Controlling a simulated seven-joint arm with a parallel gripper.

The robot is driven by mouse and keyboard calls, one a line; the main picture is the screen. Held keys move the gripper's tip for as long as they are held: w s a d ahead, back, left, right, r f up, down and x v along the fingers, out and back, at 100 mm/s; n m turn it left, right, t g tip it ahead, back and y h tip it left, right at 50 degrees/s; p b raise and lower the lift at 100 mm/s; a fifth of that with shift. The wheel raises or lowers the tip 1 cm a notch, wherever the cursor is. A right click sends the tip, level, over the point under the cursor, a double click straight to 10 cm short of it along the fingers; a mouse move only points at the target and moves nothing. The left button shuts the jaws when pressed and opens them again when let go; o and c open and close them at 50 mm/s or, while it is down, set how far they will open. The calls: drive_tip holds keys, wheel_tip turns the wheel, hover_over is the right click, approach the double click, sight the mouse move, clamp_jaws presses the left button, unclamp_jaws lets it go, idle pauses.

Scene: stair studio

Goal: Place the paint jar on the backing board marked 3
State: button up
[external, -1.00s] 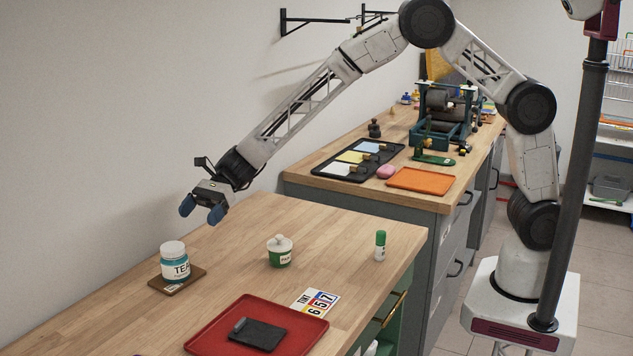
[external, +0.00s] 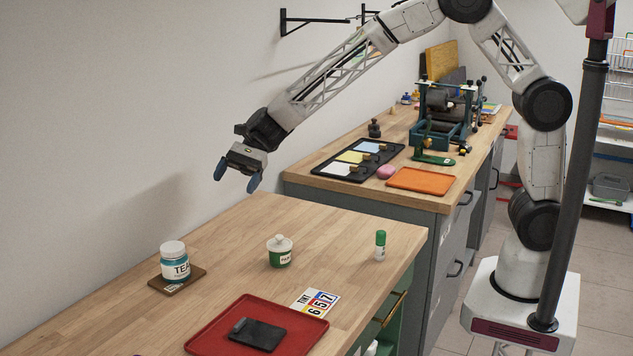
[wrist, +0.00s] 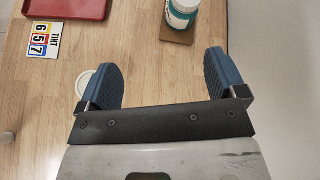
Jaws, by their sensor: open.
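A small green jar with a white knobbed lid (external: 280,252) and a label that seems to begin "PA" stands upright on the wooden bench. In the wrist view its white lid (wrist: 84,84) is partly hidden by the left finger. A larger white-lidded jar with teal contents and a "TEA..." label (external: 174,264) stands on a small brown board (external: 196,274). This jar also shows in the wrist view (wrist: 183,13). No board marked 3 can be made out. My gripper (external: 237,176) is open and empty, above the bench's far end, clear of both jars.
A red tray (external: 210,338) holds a dark flat item (external: 258,335). A "TINT 6 5 7" card (external: 316,302) lies beside it, and a green-capped tube (external: 380,245) stands near the right edge. A second bench (external: 420,196) carries trays and a press. The near bench's far end is bare.

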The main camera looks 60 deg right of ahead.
drive_tip(key=s+d+r+n+h, duration=0.2)
drive_tip(key=s+d+r+n, duration=0.25)
drive_tip(key=s+d, duration=0.55)
drive_tip(key=s+d+r+n+h, duration=0.3)
drive_tip(key=s+d+r, duration=0.3)
drive_tip(key=d, duration=0.5)
drive_tip(key=s+d+n+t+h, duration=0.1)
drive_tip(key=s+d+n+h, duration=0.2)
drive_tip(key=s+d, duration=0.8)
drive_tip(key=s+d+f+n+t+h, duration=0.1)
drive_tip(key=s+d+n+t+h, duration=0.1)
drive_tip(key=s+d, duration=0.8)
drive_tip(key=s+n+h, duration=0.1)
drive_tip(key=s+h, duration=0.1)
drive_tip(key=s, duration=0.4)
drive_tip(key=shift+d+f+n, duration=0.3)
drive_tip(key=shift+d+n, duration=0.05)
